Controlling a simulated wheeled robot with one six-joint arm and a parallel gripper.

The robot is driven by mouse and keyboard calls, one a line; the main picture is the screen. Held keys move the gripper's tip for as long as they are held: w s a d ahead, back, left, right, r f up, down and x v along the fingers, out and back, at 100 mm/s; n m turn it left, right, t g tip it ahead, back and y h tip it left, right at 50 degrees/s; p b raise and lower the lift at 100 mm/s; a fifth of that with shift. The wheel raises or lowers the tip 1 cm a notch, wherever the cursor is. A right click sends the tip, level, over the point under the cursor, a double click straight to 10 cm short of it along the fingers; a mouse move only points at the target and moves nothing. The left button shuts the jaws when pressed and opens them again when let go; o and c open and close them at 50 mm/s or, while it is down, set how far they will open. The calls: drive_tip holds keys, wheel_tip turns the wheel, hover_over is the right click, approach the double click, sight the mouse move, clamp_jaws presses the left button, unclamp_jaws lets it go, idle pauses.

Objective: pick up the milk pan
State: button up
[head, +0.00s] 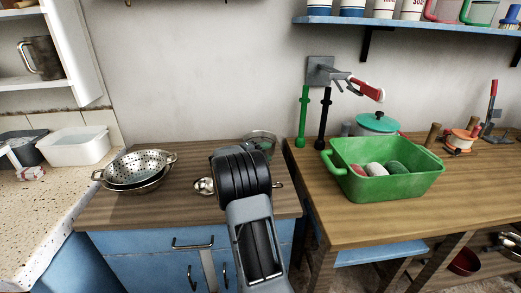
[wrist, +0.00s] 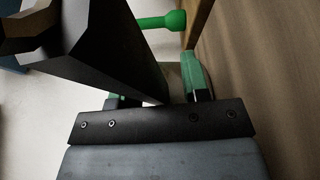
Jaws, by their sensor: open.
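I cannot clearly identify the milk pan in either view. In the head view a small shiny metal piece (head: 204,186) lies on the wooden top just left of my arm, and a thin handle-like end (head: 278,185) shows on its right. My arm covers what lies between them, so I cannot tell whether they are one thing. My gripper (wrist: 158,95) is open in the wrist view, with a green-sided finger on each side. I see nothing clearly held in it. Its fingertips are hidden behind my arm in the head view.
To the right are a green basin (head: 400,181) with several items, a teal-lidded pot (head: 377,122), and green (head: 303,115) and black (head: 324,118) upright bars. A blue shelf (head: 430,26) overhangs.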

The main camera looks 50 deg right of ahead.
drive_tip(key=shift+c, duration=0.4)
clamp_jaws()
